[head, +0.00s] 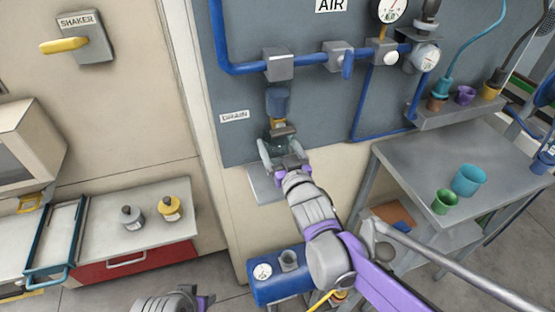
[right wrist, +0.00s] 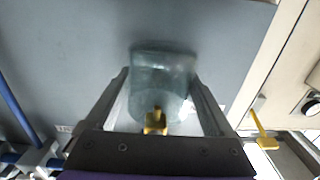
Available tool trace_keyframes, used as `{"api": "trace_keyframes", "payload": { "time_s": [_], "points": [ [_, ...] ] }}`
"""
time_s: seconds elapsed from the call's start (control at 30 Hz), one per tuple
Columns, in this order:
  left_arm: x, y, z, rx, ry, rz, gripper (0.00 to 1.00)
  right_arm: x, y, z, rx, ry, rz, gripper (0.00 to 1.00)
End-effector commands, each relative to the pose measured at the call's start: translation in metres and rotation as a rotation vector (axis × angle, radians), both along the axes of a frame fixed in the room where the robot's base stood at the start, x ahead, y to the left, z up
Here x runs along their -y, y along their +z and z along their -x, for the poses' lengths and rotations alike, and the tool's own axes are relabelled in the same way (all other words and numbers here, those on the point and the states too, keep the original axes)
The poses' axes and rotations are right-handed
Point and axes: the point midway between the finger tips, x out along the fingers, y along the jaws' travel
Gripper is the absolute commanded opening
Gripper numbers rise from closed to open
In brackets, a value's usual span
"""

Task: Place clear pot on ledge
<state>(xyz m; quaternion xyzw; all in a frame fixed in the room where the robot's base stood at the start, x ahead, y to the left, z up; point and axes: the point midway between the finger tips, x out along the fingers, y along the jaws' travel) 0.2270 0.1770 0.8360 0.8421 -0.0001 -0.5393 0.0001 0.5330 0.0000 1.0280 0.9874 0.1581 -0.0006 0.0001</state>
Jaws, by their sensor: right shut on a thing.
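The clear pot (head: 266,152) is between the fingers of my right gripper (head: 282,160), in front of the grey wall panel, just below the drain fitting (head: 278,105). In the right wrist view the clear, greenish pot (right wrist: 162,75) shows between both fingers of the right gripper (right wrist: 162,95), which is shut on it. The grey ledge (head: 262,188) juts from the wall below the pot, partly hidden by my gripper and arm. Whether the pot touches the ledge cannot be told. My left gripper (head: 200,301) is only partly in view at the bottom edge, its fingers unclear.
A yellow drain part (right wrist: 155,122) shows close to the pot. Blue pipes (head: 240,69) run above. Grey and yellow bottles (head: 170,208) stand on the left counter. Green and teal cups (head: 468,180) stand on the right table (head: 410,155). A blue box with a gauge (head: 265,285) sits below.

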Motion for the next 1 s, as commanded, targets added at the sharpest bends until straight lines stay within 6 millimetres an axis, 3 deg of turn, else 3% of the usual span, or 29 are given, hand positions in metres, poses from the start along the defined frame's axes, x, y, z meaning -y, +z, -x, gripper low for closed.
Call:
{"api": "trace_keyframes", "payload": {
  "time_s": [0.4, 0.87, 0.9, 0.97, 1.0],
  "points": [
    [0.000, -0.012, 0.001, -0.004, 0.000, 0.000, 0.50, 0.001, -0.049, 0.000, 0.000, -0.001, 0.000, 0.34],
    [0.000, -0.016, 0.001, -0.005, 0.000, 0.000, 0.50, -0.001, -0.058, -0.003, 0.000, 0.000, 0.000, 0.34],
    [0.000, -0.015, 0.001, -0.005, 0.000, 0.000, 0.50, -0.001, -0.058, -0.003, 0.000, 0.000, 0.000, 0.91],
    [0.000, -0.015, 0.001, -0.005, 0.000, 0.000, 0.50, -0.001, -0.057, -0.003, 0.000, 0.000, 0.000, 1.00],
    [0.000, -0.015, 0.001, -0.005, 0.000, 0.000, 0.50, -0.001, -0.057, -0.003, 0.000, 0.000, 0.000, 1.00]
  ]
}}
